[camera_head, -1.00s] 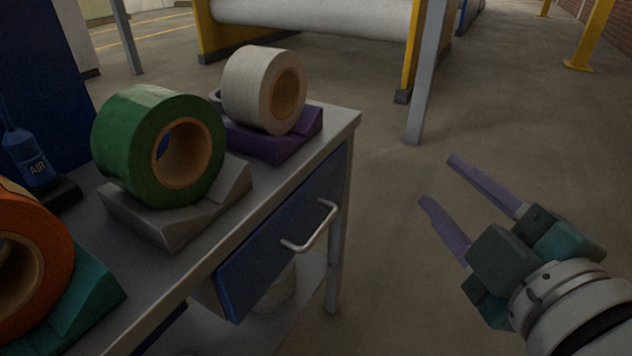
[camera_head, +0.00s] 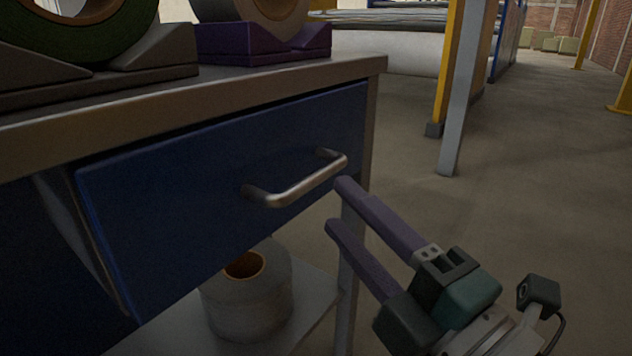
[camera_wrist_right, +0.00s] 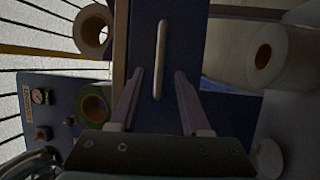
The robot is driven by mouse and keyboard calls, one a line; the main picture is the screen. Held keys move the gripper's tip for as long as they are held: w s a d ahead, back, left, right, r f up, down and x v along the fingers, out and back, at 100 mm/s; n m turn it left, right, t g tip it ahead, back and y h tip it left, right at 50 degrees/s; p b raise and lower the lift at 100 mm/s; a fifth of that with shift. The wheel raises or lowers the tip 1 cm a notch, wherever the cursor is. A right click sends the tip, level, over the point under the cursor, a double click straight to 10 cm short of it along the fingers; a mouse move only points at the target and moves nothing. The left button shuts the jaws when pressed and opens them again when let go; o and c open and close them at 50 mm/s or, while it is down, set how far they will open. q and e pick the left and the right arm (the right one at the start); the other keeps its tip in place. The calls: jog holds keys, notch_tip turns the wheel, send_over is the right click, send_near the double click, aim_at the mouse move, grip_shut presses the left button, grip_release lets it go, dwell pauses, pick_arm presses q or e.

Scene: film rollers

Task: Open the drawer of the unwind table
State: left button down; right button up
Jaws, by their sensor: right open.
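The unwind table (camera_head: 290,84) has a grey top with a blue drawer (camera_head: 170,200) under it. A grey panel shows behind the drawer front's left edge; I cannot tell whether the drawer is fully shut. Its silver bar handle (camera_head: 300,188) juts from the front. My right gripper (camera_head: 339,204) is open and empty, its purple fingers pointing toward the handle just to its right. In the right wrist view the handle (camera_wrist_right: 160,60) appears upright between the two open fingers (camera_wrist_right: 158,102), slightly beyond their tips; I see no contact. My left gripper is out of view.
A green roll (camera_head: 75,20) and a pale roll on a purple cradle (camera_head: 265,42) stand on the tabletop. A grey roll (camera_head: 250,300) sits on the lower shelf (camera_head: 180,335) below the drawer. A table leg (camera_head: 350,260) stands close to the fingers. Floor to the right is open.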

aim_at(318, 183)
jog(key=b+x, duration=0.1)
jog(key=x, duration=0.5)
jog(key=shift+w+a, duration=0.15)
jog(key=shift+w, duration=0.25)
jog(key=shift+c, duration=0.3)
grip_shut()
dwell(0.6)
